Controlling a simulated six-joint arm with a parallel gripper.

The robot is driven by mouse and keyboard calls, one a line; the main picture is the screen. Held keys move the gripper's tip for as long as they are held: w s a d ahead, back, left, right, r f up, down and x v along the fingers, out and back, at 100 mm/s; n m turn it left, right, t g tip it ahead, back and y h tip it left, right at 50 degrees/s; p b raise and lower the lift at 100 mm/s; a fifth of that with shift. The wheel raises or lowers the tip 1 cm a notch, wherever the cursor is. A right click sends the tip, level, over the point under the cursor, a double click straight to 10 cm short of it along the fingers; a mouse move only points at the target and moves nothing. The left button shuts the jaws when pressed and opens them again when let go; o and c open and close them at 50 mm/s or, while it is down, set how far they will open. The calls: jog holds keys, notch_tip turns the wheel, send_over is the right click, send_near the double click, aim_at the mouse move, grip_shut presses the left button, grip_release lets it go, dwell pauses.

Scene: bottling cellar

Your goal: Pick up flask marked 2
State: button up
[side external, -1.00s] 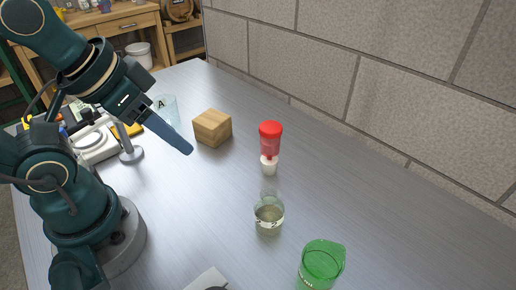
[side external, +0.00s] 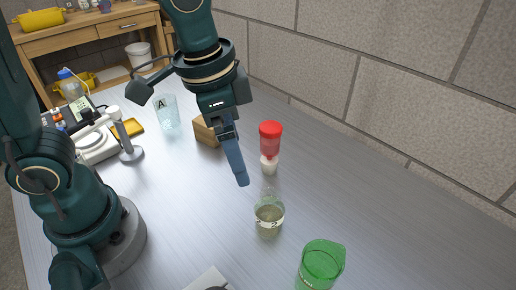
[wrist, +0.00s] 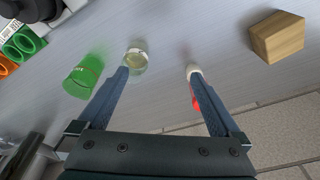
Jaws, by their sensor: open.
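A clear glass flask (side external: 268,218) with pale liquid stands upright on the grey metal bench. It bears a dark mark too small to read for certain. In the wrist view the flask (wrist: 137,60) shows beside the left fingertip. My gripper (side external: 243,182) points down, above and a little left of the flask in the side view. In the wrist view my gripper (wrist: 157,73) has its fingers wide apart with nothing between them. The fingers partly cover the flask and a red-topped bottle there.
The red-topped bottle (side external: 270,147) stands behind the flask, and a green beaker (side external: 320,265) stands in front. A wooden block (side external: 205,132) and a clear beaker marked A (side external: 166,112) stand farther back. A stone wall (side external: 400,90) borders the bench; bench at right is clear.

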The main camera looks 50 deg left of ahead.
aim_at(269, 210)
jog(key=d+f+m, duration=0.1)
jog(key=d+f, duration=0.1)
jog(key=w+d+f+m+g, duration=0.1)
jog(key=d+f, duration=0.1)
jog(key=d+f+m+g, duration=0.1)
jog(key=f, duration=0.1)
jog(key=shift+w+d+m+y, duration=0.3)
jog(key=shift+w+d, duration=0.05)
jog(key=shift+d, duration=0.05)
jog(key=shift+d+f, duration=0.1)
jog(key=shift+f, duration=2.55)
jog(key=c, duration=1.5)
grip_shut()
jog(key=shift+r, duration=0.15)
